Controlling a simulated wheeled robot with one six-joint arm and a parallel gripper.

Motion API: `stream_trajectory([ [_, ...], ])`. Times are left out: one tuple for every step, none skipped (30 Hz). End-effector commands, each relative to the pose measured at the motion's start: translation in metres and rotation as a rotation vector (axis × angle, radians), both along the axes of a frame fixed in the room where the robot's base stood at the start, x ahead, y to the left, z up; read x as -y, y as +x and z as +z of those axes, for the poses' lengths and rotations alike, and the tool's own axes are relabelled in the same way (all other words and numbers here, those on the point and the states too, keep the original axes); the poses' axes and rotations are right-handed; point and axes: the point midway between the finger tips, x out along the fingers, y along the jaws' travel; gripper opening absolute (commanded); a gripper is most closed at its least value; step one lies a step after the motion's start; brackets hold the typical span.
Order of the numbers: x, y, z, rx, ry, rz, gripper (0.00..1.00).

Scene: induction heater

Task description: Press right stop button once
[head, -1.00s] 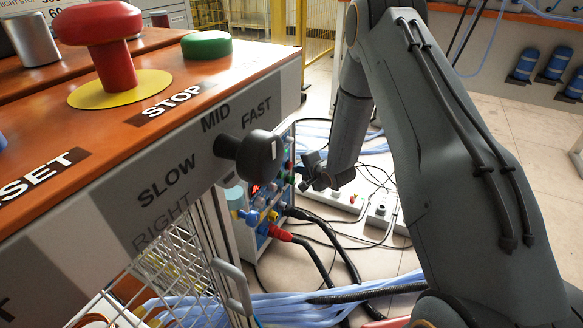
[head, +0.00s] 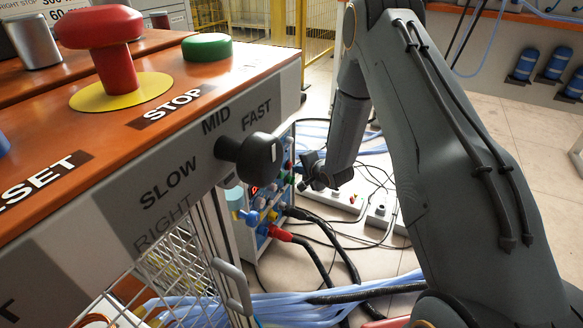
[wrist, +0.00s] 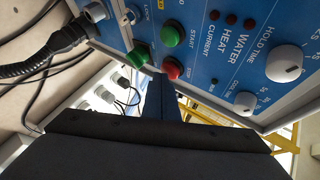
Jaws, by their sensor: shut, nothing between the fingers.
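In the wrist view a blue control panel carries a red button (wrist: 172,68) marked as stop. A green button (wrist: 171,36) sits above it, by the word START. My gripper (wrist: 160,82) is shut and empty, with its tip just beside and below the red button. I cannot tell whether they touch. In the head view my gripper (head: 306,172) is at the front of the blue-fronted box (head: 250,238), and its buttons are too small to tell apart. A large red mushroom button (head: 112,55) on a yellow disc stands upright on the orange console, by a STOP label.
A black knob (head: 258,158) sticks out of the orange console (head: 60,120), left of my gripper. Another green button (wrist: 137,56) and white dials (wrist: 284,64) are on the blue panel. Cables and a power strip (head: 345,202) lie on the floor around the box.

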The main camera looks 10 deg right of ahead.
Motion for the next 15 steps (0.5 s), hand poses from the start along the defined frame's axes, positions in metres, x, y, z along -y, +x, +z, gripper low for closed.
stream_trajectory([
  [0.002,-0.001,0.001,0.0,0.0,-0.001,0.0],
  [0.003,-0.002,0.001,0.0,0.0,-0.001,0.0],
  [0.005,-0.003,0.001,0.0,0.0,-0.001,0.0],
  [0.006,-0.004,0.001,0.0,0.0,-0.001,0.0],
  [0.008,-0.005,0.001,0.0,0.0,-0.001,0.0],
  [0.009,-0.006,0.002,0.001,0.001,-0.001,0.0],
  [0.01,-0.007,0.002,0.001,0.0,-0.001,0.0],
  [0.011,-0.008,0.002,0.001,0.0,-0.001,0.0],
  [0.012,-0.008,0.001,0.001,0.0,-0.001,0.0],
  [0.012,-0.008,0.001,0.001,0.0,0.0,0.0],
  [0.012,-0.009,0.001,0.001,0.0,0.0,0.0],
  [0.012,-0.008,0.001,0.001,0.0,0.0,0.0],
  [0.012,-0.008,0.001,0.001,0.0,0.0,0.0],
  [0.012,-0.008,0.001,0.001,0.0,0.0,0.0],
  [0.012,-0.008,0.001,0.001,0.0,-0.001,0.0],
])
